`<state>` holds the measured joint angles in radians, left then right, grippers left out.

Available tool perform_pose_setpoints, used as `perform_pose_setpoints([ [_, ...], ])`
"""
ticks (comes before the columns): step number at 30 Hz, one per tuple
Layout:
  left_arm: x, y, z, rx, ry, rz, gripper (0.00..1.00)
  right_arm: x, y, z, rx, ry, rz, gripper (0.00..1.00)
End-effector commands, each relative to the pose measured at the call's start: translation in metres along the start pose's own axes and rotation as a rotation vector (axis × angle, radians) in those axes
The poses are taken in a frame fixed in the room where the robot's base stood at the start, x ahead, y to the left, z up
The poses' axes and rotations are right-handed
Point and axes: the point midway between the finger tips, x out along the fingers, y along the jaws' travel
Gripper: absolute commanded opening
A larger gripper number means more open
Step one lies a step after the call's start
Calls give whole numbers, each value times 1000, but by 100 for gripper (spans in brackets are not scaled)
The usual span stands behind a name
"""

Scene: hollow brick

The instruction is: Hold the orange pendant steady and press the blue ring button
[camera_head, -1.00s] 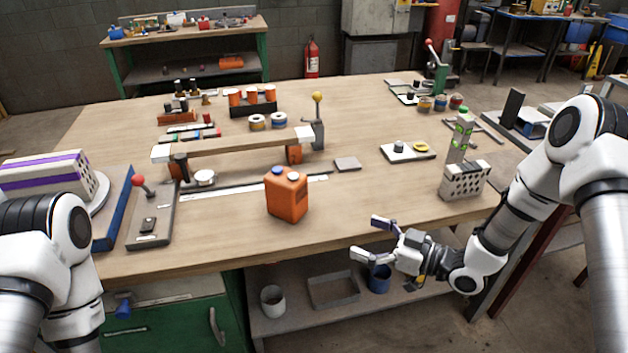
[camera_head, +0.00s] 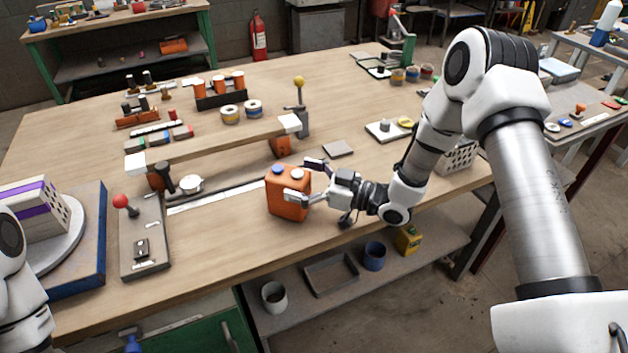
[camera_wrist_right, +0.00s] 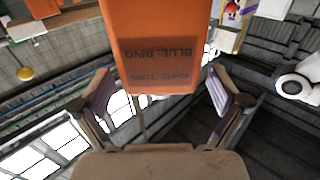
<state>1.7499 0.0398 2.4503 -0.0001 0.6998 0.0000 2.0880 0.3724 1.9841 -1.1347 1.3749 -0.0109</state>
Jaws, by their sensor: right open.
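The orange pendant (camera_head: 287,203) stands upright on the table near its front edge. Its top has a blue button (camera_head: 279,170) on the left and a paler button (camera_head: 297,174) on the right. My right gripper (camera_head: 303,180) is open at the pendant's right side, with its fingers reaching to either side of it. In the right wrist view, the pendant (camera_wrist_right: 155,45) with its "BLUE: RING" label lies ahead, between the two spread fingers (camera_wrist_right: 158,97). I cannot tell whether the fingers touch it. My left gripper is not in view; only part of that arm shows at lower left.
A wooden beam (camera_head: 215,145) on supports runs behind the pendant. A base with a red-knobbed lever (camera_head: 121,201) stands to the left. A yellow-knobbed lever (camera_head: 299,82) is behind. A flat plate (camera_head: 338,149) lies behind right. A shelf (camera_head: 330,309) is below the front edge.

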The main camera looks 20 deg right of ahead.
Motion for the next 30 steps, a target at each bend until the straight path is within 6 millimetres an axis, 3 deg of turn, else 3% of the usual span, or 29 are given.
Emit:
perform_pose_setpoints([
  [6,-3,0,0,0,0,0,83,27,0,0,1,0,-1,98],
  [13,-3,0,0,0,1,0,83,29,0,0,1,1,1,98],
  [14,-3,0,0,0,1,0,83,29,0,0,1,1,1,94],
  [20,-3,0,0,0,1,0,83,29,0,0,1,1,1,24],
  [21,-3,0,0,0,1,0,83,29,0,0,1,1,1,20],
  [23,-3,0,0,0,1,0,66,29,0,0,1,1,0,20],
  [28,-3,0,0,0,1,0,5,28,0,0,1,1,0,20],
  [30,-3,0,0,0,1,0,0,28,0,0,1,1,0,20],
])
